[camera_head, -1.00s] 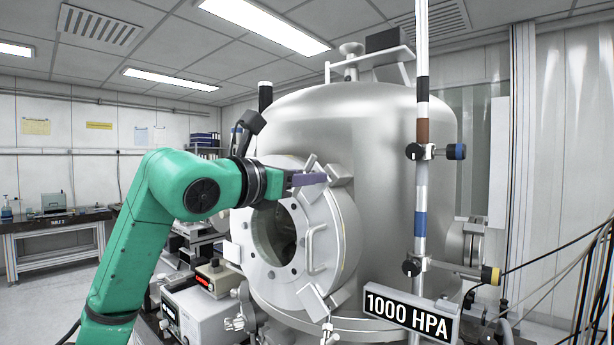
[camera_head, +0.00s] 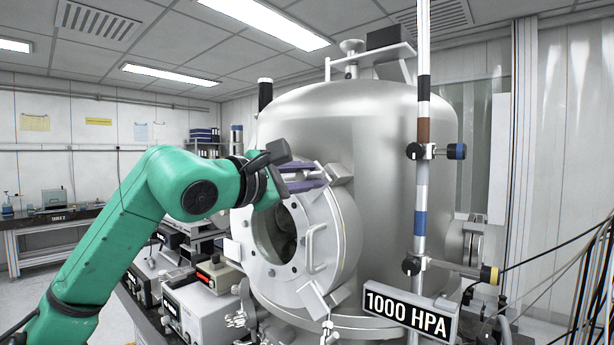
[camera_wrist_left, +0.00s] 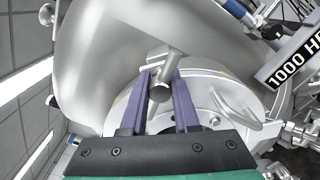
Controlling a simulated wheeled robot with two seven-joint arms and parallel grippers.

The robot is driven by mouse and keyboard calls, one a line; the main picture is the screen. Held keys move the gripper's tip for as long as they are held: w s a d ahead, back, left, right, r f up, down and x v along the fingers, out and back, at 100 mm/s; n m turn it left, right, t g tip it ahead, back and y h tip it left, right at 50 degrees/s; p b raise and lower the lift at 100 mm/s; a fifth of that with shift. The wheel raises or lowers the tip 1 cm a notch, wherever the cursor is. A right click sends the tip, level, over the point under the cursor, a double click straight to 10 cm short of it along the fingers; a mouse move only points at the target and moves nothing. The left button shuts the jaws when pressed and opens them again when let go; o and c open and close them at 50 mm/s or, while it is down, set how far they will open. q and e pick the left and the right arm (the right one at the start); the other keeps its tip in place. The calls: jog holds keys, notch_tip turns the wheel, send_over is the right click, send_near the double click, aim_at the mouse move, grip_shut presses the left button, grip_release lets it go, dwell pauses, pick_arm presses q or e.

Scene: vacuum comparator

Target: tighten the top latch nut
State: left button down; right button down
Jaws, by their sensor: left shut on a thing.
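The round steel chamber door (camera_head: 265,235) carries a top latch (camera_head: 341,172) on its upper rim. My left gripper (camera_head: 318,176) reaches this latch from the left, with its two purple fingers one above the other. In the left wrist view, the fingers (camera_wrist_left: 160,78) close around the top latch nut (camera_wrist_left: 159,93), a dark round end on a steel rod (camera_wrist_left: 172,58). In the head view the fingers hide the nut. My right gripper does not show.
The steel chamber (camera_head: 380,125) fills the middle. A striped pole (camera_head: 421,185) with clamps stands in front of it, with a 1000 HPA sign (camera_head: 408,312) low right. Instruments (camera_head: 205,310) stand below my left arm. A handle (camera_head: 317,247) sticks out from the door.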

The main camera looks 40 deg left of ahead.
pick_arm(q)
jog(key=shift+m, duration=0.6)
jog(key=c, duration=0.7)
grip_release()
jog(key=shift+o, duration=0.2)
jog(key=shift+s, duration=0.1)
jog(key=s+b, duration=0.6)
jog(key=s, duration=0.8)
jog(key=shift+s+d+b, duration=0.25)
jog(key=shift+b, duration=0.15)
